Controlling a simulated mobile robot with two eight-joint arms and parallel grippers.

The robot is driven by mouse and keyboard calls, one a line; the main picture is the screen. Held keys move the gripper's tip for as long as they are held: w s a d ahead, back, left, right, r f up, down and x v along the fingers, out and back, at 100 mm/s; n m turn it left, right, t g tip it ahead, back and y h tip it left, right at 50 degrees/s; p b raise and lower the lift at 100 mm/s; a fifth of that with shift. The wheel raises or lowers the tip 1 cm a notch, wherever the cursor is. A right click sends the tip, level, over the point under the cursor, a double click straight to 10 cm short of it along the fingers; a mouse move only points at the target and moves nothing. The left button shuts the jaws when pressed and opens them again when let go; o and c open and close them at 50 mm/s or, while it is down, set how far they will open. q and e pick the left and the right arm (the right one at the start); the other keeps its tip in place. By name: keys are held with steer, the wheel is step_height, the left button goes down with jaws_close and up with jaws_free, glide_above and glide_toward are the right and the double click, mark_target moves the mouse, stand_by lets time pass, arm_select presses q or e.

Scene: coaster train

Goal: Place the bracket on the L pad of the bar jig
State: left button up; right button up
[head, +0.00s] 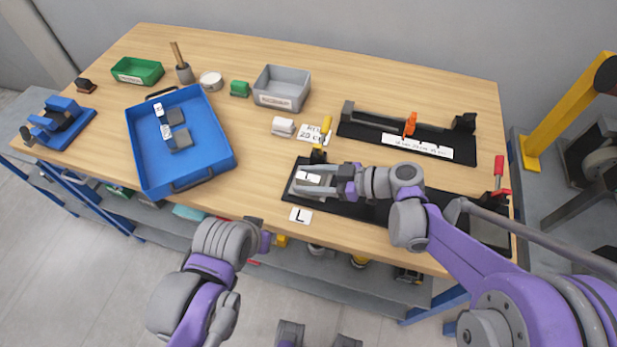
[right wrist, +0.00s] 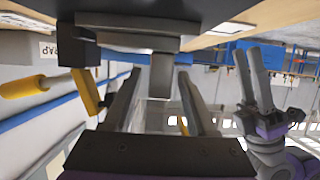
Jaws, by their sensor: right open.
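The bar jig (head: 350,208) is a long black base along the front of the table, with a white L card (head: 300,215) by its left end. A grey bracket (head: 303,188) with a white label sits at that left end, on the L pad, which it mostly covers. My right gripper (head: 318,180) is at the bracket. In the right wrist view its two fingers (right wrist: 160,97) are apart, with a grey part of the bracket (right wrist: 162,75) between them and space on each side. My left gripper (head: 258,230) hangs off the front edge; its jaw gap is unclear.
A yellow-handled clamp (head: 325,128) stands behind the bracket; a red-handled clamp (head: 499,170) is at the right. A second black jig (head: 375,128) lies behind. A blue tray (head: 140,150) with two labelled grey parts is at the left. The table between tray and jig is mostly clear.

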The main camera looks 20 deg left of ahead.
steer(key=v, duration=1.2)
steer(key=shift+a, duration=0.1)
stand_by(0.7)
